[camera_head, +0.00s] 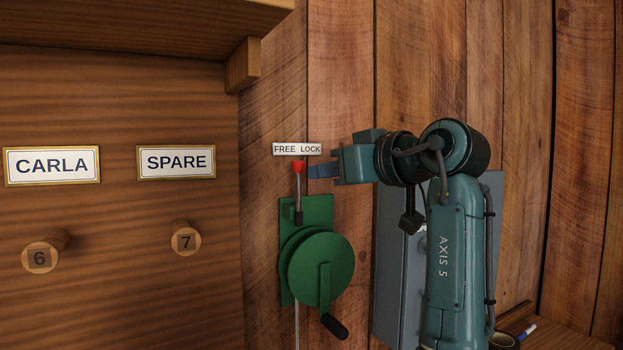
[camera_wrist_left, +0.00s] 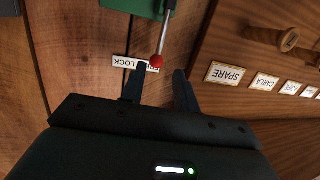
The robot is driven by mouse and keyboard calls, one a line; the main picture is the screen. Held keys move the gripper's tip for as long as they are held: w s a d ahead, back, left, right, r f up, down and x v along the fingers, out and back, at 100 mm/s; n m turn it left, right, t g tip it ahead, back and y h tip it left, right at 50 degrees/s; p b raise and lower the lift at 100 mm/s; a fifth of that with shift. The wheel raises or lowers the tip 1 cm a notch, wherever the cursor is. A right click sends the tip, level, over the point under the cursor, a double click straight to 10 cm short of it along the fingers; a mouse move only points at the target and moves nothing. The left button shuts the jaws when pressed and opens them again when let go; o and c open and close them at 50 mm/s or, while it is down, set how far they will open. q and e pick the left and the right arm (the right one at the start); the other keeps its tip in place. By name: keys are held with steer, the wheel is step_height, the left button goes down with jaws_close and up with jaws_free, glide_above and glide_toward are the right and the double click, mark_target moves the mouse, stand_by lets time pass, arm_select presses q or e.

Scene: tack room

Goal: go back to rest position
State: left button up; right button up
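My left gripper (camera_head: 322,171) points left in the head view, in front of the plank wall. Its fingers (camera_wrist_left: 160,80) stand apart in the left wrist view with nothing held between them. A lever with a red knob (camera_head: 298,166) rises from a green winch (camera_head: 320,265) just left of the fingertips. In the left wrist view the red knob (camera_wrist_left: 156,61) appears in the gap near the fingertips; I cannot tell the exact depth between them. The knob points up at the FREE LOCK label (camera_head: 297,149). My right gripper is in neither view.
A grey panel (camera_head: 392,285) is behind my arm. A cup with a blue-tipped marker (camera_head: 525,332) is at the lower right.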

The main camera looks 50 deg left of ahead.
arm_select(q)
steer(key=shift+d+r, duration=0.2)
steer(key=shift+d, duration=0.8)
